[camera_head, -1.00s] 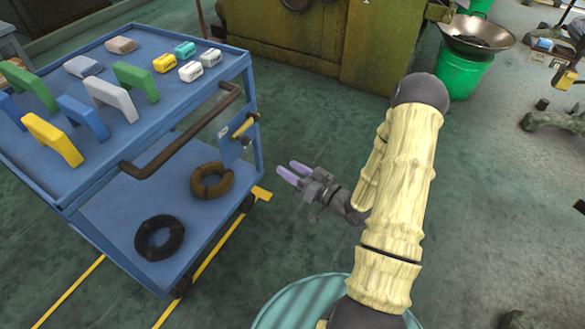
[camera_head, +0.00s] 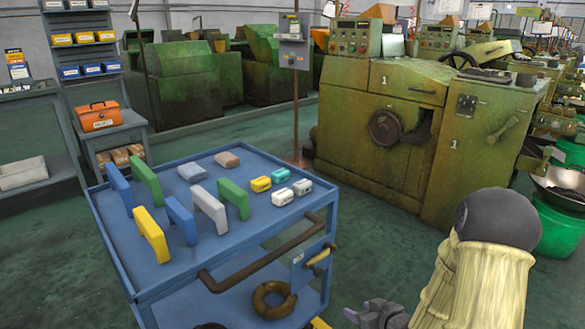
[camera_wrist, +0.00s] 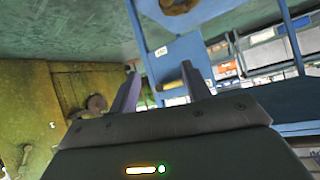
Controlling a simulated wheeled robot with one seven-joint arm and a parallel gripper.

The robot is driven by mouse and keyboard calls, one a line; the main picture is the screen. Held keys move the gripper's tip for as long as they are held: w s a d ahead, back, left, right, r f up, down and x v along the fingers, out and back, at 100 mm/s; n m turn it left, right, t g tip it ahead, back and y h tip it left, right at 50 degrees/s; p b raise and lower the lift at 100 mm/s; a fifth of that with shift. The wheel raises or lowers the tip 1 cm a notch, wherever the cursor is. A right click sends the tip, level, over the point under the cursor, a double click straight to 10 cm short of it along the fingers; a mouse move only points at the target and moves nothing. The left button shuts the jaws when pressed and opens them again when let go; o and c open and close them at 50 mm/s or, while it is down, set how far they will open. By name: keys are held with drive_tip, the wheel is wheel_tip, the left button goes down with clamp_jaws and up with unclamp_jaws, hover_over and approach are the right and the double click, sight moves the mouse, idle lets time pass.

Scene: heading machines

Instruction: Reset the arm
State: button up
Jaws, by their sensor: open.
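My gripper (camera_head: 362,314) is at the bottom edge of the head view, to the right of the blue cart's front corner and apart from it. Only part of it shows there, next to my pale, ribbed arm. In the wrist view my gripper (camera_wrist: 160,82) shows two purple-grey fingers spread apart with nothing between them. The rest of the arm is cut off by the lower edge of the head view.
A blue cart (camera_head: 262,232) carries several coloured bracket-shaped blocks and small boxes; a brown ring (camera_head: 272,312) lies on its lower shelf. A green machine (camera_head: 385,140) stands behind. A green bucket (camera_head: 560,232) is at the right. Floor between cart and machine is clear.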

drive_tip(key=s+a+r+m+g+h+p, duration=0.1)
drive_tip(key=s+r+m+g+h, duration=0.1)
drive_tip(key=s+r+g, duration=0.4)
drive_tip(key=s+a+r+m+g+h+p, duration=0.1)
drive_tip(key=s+a+r+m+h+p, duration=0.15)
drive_tip(key=s+r, duration=0.6)
drive_tip(key=w+r+p+v, duration=0.1)
drive_tip(key=w+p+v, duration=0.2)
drive_tip(key=p+v, duration=1.4)
drive_tip(key=w+a+p+v, duration=0.1)
drive_tip(key=w+p+v, duration=0.3)
drive_tip(key=p+v, duration=1.4)
drive_tip(key=shift+d+r+n+p, duration=0.5)
drive_tip(key=shift+r+p, duration=0.2)
drive_tip(key=shift+p, duration=0.4)
